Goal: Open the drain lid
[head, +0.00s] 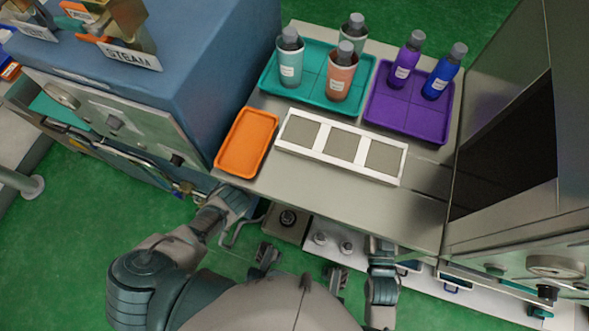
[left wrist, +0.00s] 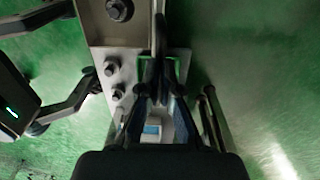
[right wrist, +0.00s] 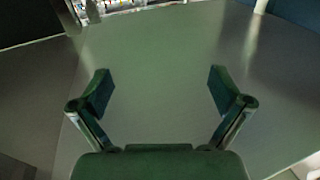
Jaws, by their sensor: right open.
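My left gripper (head: 232,202) is at the front lower corner of the blue machine, beside a curved metal handle (head: 236,236). In the left wrist view its fingers (left wrist: 160,98) point at a dark upright bar (left wrist: 159,50) and stand close on both sides of it. I cannot tell whether they touch it. My right gripper (head: 380,246) is below the counter's front edge. In the right wrist view its fingers (right wrist: 160,88) are wide apart and empty, facing a plain grey surface. I cannot make out for sure which part is the drain lid.
The blue machine (head: 190,60) stands left, a steel cabinet (head: 500,110) right. The counter (head: 300,195) holds an orange tray (head: 246,141), a white three-slot holder (head: 289,146), a teal tray (head: 311,87) and a purple tray (head: 408,121) with bottles. Knobs (head: 346,248) sit below the counter.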

